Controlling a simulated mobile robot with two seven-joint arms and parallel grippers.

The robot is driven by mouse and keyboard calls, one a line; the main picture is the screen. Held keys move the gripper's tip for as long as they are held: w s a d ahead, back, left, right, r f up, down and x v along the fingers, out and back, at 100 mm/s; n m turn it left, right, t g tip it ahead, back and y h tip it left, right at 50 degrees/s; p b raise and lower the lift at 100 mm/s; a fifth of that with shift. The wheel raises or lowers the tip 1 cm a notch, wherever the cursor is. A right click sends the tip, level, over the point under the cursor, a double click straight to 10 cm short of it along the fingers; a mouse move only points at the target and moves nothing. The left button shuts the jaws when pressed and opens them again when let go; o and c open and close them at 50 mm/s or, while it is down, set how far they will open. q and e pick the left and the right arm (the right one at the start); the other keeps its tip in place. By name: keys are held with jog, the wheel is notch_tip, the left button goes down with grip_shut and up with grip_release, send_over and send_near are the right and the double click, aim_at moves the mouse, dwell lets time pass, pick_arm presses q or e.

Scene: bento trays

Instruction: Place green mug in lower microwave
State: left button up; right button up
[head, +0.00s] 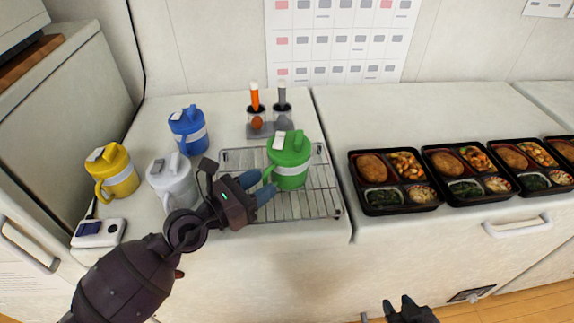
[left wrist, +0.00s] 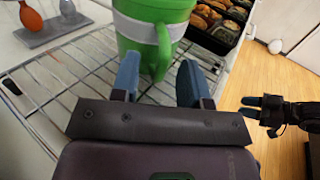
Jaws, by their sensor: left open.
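The green mug (head: 288,163), with a lid and a pale band, stands upright on the wire rack (head: 325,200). My left gripper (head: 262,184) is open at the mug's near-left side. In the left wrist view, the mug's handle (left wrist: 162,45) lies between the two open blue fingers (left wrist: 158,82); contact cannot be told. My right gripper (head: 402,307) is at the bottom edge of the head view, away from the mug, its fingers apart and empty; it also shows in the left wrist view (left wrist: 252,108). No microwave can be made out for certain.
A blue mug (head: 187,132), a white mug (head: 172,183) and a yellow mug (head: 117,176) stand left of the rack. Utensil holders (head: 258,128) stand behind it. Several bento trays (head: 385,208) line the right counter. A small device (head: 98,232) lies front left.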

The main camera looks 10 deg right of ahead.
pick_arm(q)
jog(key=shift+x, duration=0.8)
grip_shut()
jog(key=shift+r, duration=0.1)
